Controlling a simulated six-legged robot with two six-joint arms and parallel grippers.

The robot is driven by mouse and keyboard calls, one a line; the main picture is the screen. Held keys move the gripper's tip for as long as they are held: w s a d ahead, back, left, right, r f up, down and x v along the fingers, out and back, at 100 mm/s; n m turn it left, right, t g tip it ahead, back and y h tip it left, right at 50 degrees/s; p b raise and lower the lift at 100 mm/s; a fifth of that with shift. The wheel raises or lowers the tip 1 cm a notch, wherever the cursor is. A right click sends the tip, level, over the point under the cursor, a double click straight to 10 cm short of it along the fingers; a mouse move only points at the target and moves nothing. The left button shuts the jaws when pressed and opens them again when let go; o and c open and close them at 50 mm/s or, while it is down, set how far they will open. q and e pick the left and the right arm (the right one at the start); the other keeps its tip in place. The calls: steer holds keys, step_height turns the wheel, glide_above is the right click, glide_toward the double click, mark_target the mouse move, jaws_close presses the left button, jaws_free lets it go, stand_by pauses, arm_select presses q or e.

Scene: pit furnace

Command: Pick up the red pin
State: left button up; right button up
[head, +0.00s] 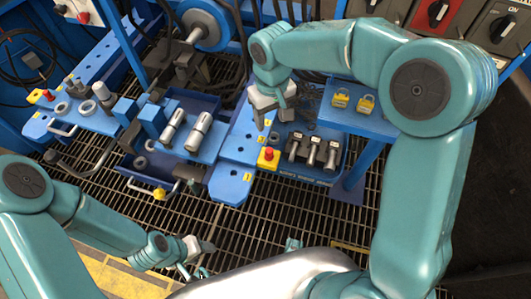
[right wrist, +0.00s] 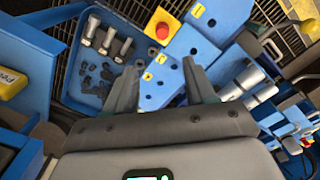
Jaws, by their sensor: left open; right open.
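I cannot make out a separate red pin. Three grey metal pins (head: 312,150) lie side by side in a blue tray (head: 292,176) at the centre right; they also show in the right wrist view (right wrist: 108,40). The nearest red part is a round red button on a yellow block (head: 268,158) left of that tray, also in the right wrist view (right wrist: 163,30). My right gripper (head: 271,118) is open and empty above the blue plate beside the tray. Its two fingers (right wrist: 162,88) are apart. My left gripper (head: 205,259) is open and empty at the lower left, over the grating.
Two yellow padlocks (head: 353,103) sit on a blue shelf right of the tray. Two silver cylinders (head: 185,130) lie on a blue plate to the left. Another red button (head: 47,96) is at far left. Switch boxes (head: 437,14) stand at the back right.

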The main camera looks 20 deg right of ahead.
steer(key=b, duration=0.2)
glide_above(269, 150)
steer(key=f, duration=0.9)
steer(key=shift+s+d+f, duration=0.1)
steer(key=shift+s+d, duration=0.05)
steer(key=shift+d, duration=0.15)
steer(key=shift+f, duration=0.25)
steer(key=f, duration=0.1)
steer(key=f+b, duration=0.1)
steer(key=f, duration=0.3)
steer(key=shift+a+f, duration=0.25)
steer(key=shift+a, duration=0.05)
steer(key=shift+r, duration=0.1)
jaws_close()
